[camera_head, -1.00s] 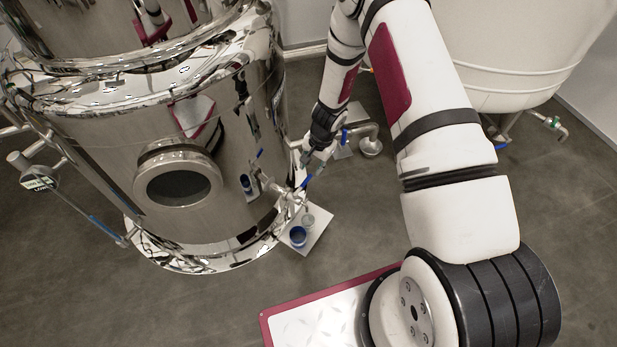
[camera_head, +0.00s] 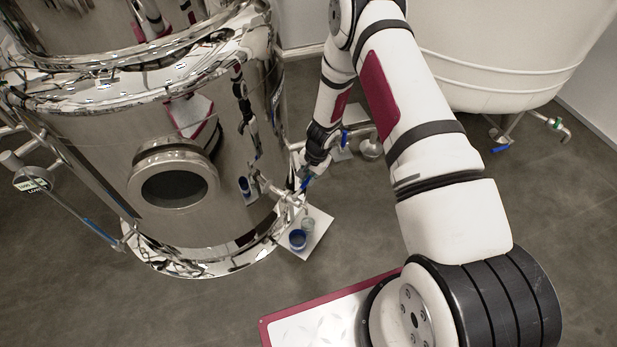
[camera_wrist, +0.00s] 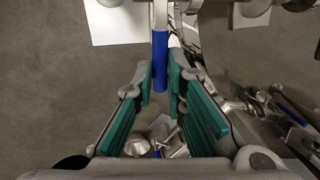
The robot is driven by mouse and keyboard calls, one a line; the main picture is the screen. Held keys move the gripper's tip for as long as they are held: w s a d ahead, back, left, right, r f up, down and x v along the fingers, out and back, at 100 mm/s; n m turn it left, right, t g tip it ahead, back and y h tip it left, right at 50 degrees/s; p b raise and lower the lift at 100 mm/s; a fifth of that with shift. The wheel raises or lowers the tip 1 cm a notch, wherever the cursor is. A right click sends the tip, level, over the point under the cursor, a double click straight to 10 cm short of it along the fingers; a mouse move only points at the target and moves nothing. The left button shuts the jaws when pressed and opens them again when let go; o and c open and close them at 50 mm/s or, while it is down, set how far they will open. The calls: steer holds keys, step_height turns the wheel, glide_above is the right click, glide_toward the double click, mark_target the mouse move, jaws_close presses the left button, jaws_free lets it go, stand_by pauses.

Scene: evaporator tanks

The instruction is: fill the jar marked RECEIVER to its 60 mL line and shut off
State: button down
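A tap (camera_head: 290,197) with a blue lever handle (camera_head: 306,184) sticks out from the polished tank's lower right side. The blue handle also shows in the wrist view (camera_wrist: 160,60). My gripper (camera_head: 309,176) is at the handle. In the wrist view my gripper (camera_wrist: 161,68) has its green-padded fingers on either side of the handle, with narrow gaps visible. No marking, fill line or liquid level is legible on either jar.
The polished tank (camera_head: 95,150) with a round window (camera_head: 174,188) fills the left. A white tank (camera_head: 505,45) with its own blue-handled and green-handled valves stands at the back right. Open floor is at the right.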

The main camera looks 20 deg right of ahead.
stand_by(0.3)
steer(key=shift+s+d+m+h+b, duration=0.2)
steer(key=shift+s+m+b, duration=0.35)
steer(key=shift+m, duration=0.5)
steer(key=shift+s+d+m+h+b, duration=0.25)
steer(key=shift+s+m+b, duration=0.2)
steer(key=shift+s+m, duration=0.4)
steer(key=shift+s+d+m+h+b, duration=0.2)
steer(key=shift+s+m+b, duration=0.3)
steer(key=shift+m, duration=0.7)
steer(key=c, duration=1.6)
jaws_free()
steer(key=shift+c, duration=0.2)
steer(key=shift+r, duration=0.1)
step_height(320, 180, up, 12)
steer(key=s, duration=0.2)
steer(key=shift+d+f, duration=0.15)
steer(key=shift+f, duration=0.05)
